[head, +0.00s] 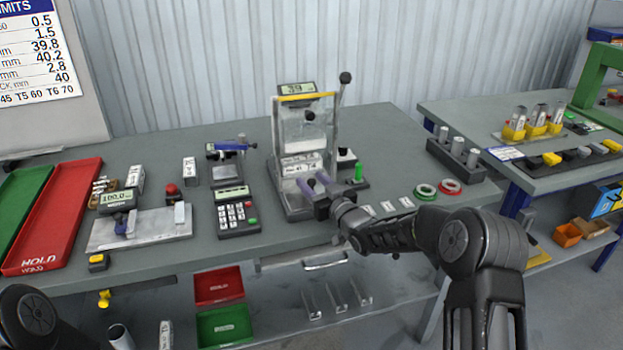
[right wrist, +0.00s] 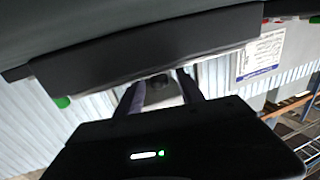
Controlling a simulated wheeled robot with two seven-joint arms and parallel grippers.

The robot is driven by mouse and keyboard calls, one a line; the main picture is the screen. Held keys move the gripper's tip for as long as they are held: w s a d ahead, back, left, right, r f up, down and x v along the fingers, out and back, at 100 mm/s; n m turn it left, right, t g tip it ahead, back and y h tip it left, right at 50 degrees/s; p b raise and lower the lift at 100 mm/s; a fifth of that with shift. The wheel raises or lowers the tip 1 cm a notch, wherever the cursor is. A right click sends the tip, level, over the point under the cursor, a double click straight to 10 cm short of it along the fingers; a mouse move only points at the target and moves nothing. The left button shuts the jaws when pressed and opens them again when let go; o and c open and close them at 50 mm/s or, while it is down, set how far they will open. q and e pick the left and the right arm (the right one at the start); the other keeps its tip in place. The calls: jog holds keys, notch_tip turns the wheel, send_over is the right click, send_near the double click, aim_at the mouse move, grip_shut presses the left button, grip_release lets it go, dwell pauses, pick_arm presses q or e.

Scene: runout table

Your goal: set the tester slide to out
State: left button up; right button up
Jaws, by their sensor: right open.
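The tester (head: 300,125) stands upright at the middle of the grey table, with a display (head: 296,90) on top, a clear front and a tall lever with a black knob (head: 345,77). My right gripper (head: 316,184) is at the tester's lower front, its two purple-grey fingers apart. In the right wrist view the fingers (right wrist: 160,92) are open, with a dark rounded piece (right wrist: 158,86) between or just beyond them. I cannot tell whether they touch it. The slide is not clearly visible; my gripper covers part of the tester's low front. My left gripper is not in view.
A keypad unit (head: 236,212) and a gauge on a plate (head: 140,228) stand to the left. A red tray (head: 60,210) lies further left. A green knob (head: 358,174) stands beside the tester, with green and red rings (head: 438,190) to the right.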

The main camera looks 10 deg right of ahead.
jog(key=shift+w+a, duration=0.1)
jog(key=shift+w, duration=0.25)
jog(key=shift+c, duration=0.4)
grip_shut()
dwell(0.9)
